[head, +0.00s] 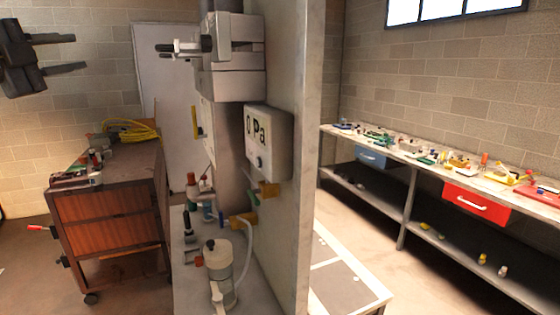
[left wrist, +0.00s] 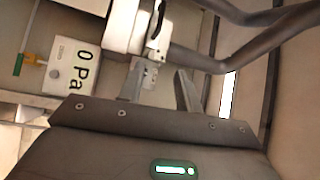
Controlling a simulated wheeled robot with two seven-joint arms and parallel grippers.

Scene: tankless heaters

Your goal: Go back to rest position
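My left gripper (head: 80,52) is at the upper left of the head view, raised in front of the brick wall. Its two dark fingers are spread apart with nothing between them. In the left wrist view its fingers (left wrist: 158,66) also stand apart and empty. A panel box reading "0 Pa" (head: 268,142) is on the partition, to the right of the gripper and well apart from it. The box also shows in the left wrist view (left wrist: 73,68). My right gripper is in neither view.
The partition (head: 305,90) stands upright in mid-view, with a grey-white unit (head: 235,60) and fittings on its left side. A brown cart (head: 110,215) with a yellow coil (head: 130,131) stands below the gripper. A cluttered workbench (head: 425,167) lines the right wall.

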